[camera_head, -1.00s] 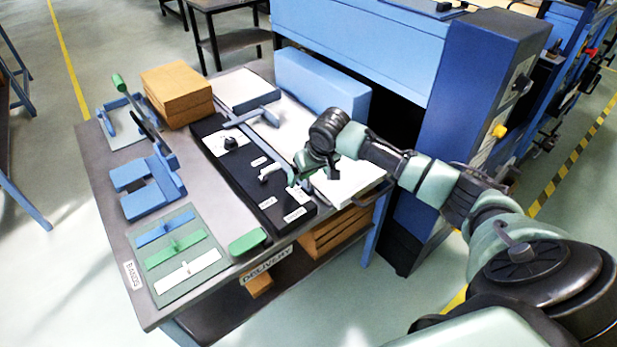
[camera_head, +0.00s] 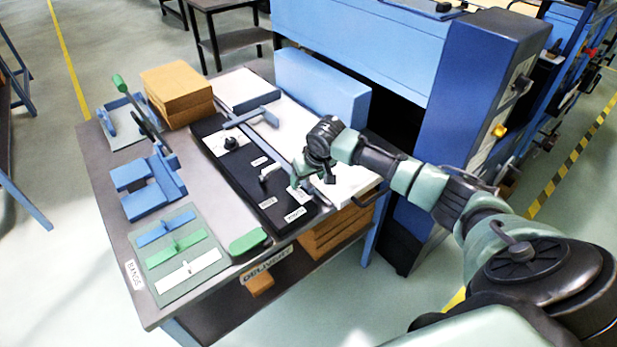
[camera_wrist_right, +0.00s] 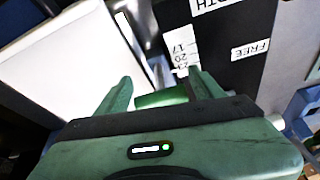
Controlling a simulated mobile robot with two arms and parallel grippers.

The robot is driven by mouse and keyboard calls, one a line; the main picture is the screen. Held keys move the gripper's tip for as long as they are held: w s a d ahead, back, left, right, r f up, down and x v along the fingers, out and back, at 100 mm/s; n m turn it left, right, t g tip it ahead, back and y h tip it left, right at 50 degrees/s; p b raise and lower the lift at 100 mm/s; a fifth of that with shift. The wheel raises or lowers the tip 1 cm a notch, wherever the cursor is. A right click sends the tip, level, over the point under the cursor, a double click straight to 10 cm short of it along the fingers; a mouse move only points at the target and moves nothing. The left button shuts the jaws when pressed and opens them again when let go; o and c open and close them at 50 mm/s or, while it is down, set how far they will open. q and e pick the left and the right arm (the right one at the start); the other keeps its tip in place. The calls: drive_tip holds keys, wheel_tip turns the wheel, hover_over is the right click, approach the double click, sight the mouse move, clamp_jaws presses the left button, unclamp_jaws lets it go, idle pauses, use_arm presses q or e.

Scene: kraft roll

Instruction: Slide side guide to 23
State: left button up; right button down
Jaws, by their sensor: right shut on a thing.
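My right gripper (camera_head: 308,182) is over the near end of the black guide board (camera_head: 223,157). In the right wrist view my right gripper (camera_wrist_right: 160,88) is closed around a green piece (camera_wrist_right: 160,99), which I take to be the side guide's grip. A metal bar runs ahead of it beside white sheets (camera_wrist_right: 60,60). The number scale (camera_wrist_right: 181,48) lies just beyond the right finger; 17 and 20 read, and the lowest figure is partly hidden. The pointer's exact reading cannot be told. In the head view the gripper hides the grip. My left gripper is out of view.
A small lever (camera_head: 268,172) and white labels sit on the board; one reads FREE (camera_wrist_right: 250,49). Brown stacks (camera_head: 178,92), a blue fixture (camera_head: 148,186) and a green mat (camera_head: 158,262) occupy the left side of the table.

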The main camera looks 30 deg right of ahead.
drive_tip(key=shift+w+r+p, duration=0.3)
drive_tip(key=shift+p, duration=0.1)
drive_tip(key=shift+w+f, duration=0.15)
drive_tip(key=shift+w, duration=0.2)
drive_tip(key=shift+w+f, duration=0.15)
drive_tip(key=shift+f, duration=0.1)
drive_tip(key=shift+c, duration=2.3)
unclamp_jaws()
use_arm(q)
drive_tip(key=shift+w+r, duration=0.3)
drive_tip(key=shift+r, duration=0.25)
use_arm(e)
drive_tip(key=shift+o, duration=1)
drive_tip(key=shift+s+r, duration=0.1)
drive_tip(key=shift+s, duration=0.1)
use_arm(q)
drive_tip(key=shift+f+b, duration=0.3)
drive_tip(key=shift+b, duration=0.05)
use_arm(e)
drive_tip(key=v, duration=0.7)
drive_tip(key=shift+r, duration=0.35)
drive_tip(key=shift+s, duration=0.15)
